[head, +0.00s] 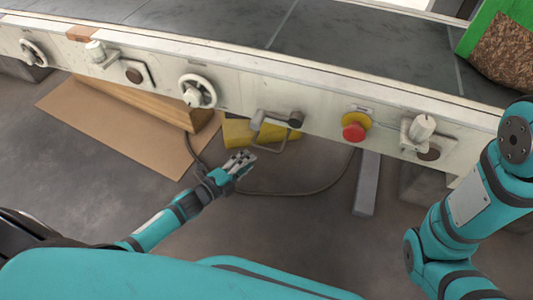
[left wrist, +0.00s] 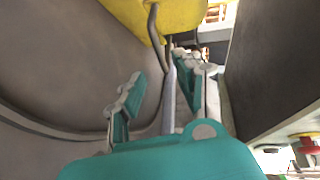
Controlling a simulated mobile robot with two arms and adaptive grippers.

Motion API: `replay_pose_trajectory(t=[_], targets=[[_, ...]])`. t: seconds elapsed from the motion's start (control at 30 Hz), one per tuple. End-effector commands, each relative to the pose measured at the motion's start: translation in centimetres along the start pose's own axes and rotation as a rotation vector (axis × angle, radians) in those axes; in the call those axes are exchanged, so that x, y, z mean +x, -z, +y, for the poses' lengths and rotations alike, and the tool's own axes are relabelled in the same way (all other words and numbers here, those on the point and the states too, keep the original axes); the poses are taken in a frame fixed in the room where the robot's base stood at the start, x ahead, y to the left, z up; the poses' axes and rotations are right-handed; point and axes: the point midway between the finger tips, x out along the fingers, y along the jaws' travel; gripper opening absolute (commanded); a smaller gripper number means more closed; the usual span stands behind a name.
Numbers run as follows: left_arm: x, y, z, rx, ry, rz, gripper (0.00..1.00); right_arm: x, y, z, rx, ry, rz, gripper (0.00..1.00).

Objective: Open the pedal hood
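The yellow pedal hood (head: 236,132) sits low under the front panel, partly hidden by a grey bracket and bent bar. It also shows at the top of the left wrist view (left wrist: 168,14). A thin grey bent bar (head: 284,148) hangs in front of it in the head view. My left gripper (head: 244,159) is just in front of and below the hood, apart from it. In the left wrist view its teal fingers (left wrist: 158,72) are spread, with a grey bar showing between them; contact cannot be told. My right arm is at the right; its gripper is out of view.
The white front panel carries handwheels (head: 198,91), a red emergency button (head: 354,131) and clamp knobs (head: 422,127). A cable (head: 290,192) lies on the floor near my left gripper. Cardboard (head: 110,130) lies at left; a grey leg (head: 367,185) stands right.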

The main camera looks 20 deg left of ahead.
Motion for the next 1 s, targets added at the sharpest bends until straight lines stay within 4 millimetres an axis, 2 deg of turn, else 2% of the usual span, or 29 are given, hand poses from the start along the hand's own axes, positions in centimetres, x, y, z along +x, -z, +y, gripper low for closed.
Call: replay_pose_trajectory(t=[0.03, 0.2, 0.4, 0.6, 0.87, 1.0], targets=[[1.4, -0.1, 0.4, 0.002, 0.004, 0.001, 0.34, -1.3, 0.4, -0.3, 0.000, 0.000, -0.001, 0.00], [5.1, -0.1, 0.5, 0.002, 0.004, 0.001, 0.34, -3.2, 1.1, -0.7, 0.000, 0.000, -0.001, 0.00], [8.1, -0.1, 0.3, -0.001, 0.002, 0.000, 0.34, -4.8, 1.7, -1.0, 0.000, 0.001, 0.000, 0.00], [9.4, -0.1, 0.1, -0.001, -0.001, -0.001, 0.34, -5.3, 1.9, -1.1, 0.000, 0.001, 0.000, 0.00], [9.5, 0.0, 0.0, -0.001, -0.001, -0.001, 0.34, -5.2, 1.8, -1.1, 0.000, 0.001, 0.000, 0.00], [9.5, 0.0, 0.0, -0.001, -0.001, -0.001, 0.19, -5.3, 1.8, -1.1, 0.000, 0.001, -0.001, 0.00]])
